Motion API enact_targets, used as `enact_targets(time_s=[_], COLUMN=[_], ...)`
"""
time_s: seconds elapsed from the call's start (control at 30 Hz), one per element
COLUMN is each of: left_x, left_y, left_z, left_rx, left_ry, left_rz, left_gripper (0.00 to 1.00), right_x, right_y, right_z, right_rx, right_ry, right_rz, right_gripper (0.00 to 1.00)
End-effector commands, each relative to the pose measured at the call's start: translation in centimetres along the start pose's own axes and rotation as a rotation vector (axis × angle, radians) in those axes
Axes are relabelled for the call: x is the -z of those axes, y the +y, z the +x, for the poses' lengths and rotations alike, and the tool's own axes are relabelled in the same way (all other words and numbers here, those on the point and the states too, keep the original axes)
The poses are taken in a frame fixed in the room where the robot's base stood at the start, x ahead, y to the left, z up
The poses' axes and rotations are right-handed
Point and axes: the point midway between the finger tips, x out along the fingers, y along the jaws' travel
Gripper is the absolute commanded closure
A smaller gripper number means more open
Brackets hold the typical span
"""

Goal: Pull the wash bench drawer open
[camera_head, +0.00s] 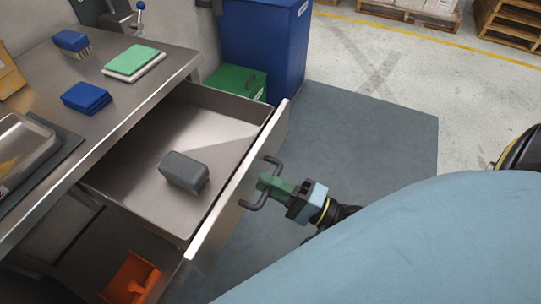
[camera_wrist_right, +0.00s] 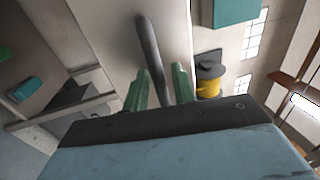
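The wash bench drawer (camera_head: 150,140) is pulled out from under the steel bench top and stands well open. A dark grey block (camera_head: 184,171) lies inside it. The drawer front (camera_head: 235,180) carries a dark bar handle (camera_head: 254,203), which also shows in the wrist view (camera_wrist_right: 150,50). My right gripper (camera_head: 268,186) is at the handle, its green fingers on either side of the bar; the wrist view shows the fingers (camera_wrist_right: 162,85) closed around it. The exact contact is partly hidden. My left gripper is in neither view.
On the bench top (camera_head: 125,95) lie a blue brush (camera_head: 72,42), blue cloths (camera_head: 86,97), green and white cloths (camera_head: 133,62) and a metal pan (camera_head: 22,150). A blue bin (camera_head: 262,45) and green box (camera_head: 235,82) stand behind the drawer. An orange item (camera_head: 130,280) is below. The grey mat (camera_head: 370,130) is clear.

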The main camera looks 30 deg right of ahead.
Motion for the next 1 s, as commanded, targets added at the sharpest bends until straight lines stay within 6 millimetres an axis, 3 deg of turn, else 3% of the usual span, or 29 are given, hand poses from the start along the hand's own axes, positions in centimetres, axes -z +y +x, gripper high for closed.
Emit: enact_targets(time_s=[0.43, 0.57, 1.0], left_x=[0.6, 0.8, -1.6], left_y=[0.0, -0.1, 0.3], left_z=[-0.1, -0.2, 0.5], left_rx=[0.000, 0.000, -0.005], left_ry=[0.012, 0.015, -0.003], left_rz=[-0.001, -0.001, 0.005], left_gripper=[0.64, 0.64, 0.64], right_x=[0.0, 0.0, 0.0], right_y=[0.0, 0.1, 0.1], right_z=[0.0, -0.9, -10.0], right_rx=[0.000, -0.004, -0.007], right_ry=[0.002, 0.001, 0.000], right_rz=[0.001, 0.000, 0.001], right_gripper=[0.70, 0.70, 0.70])
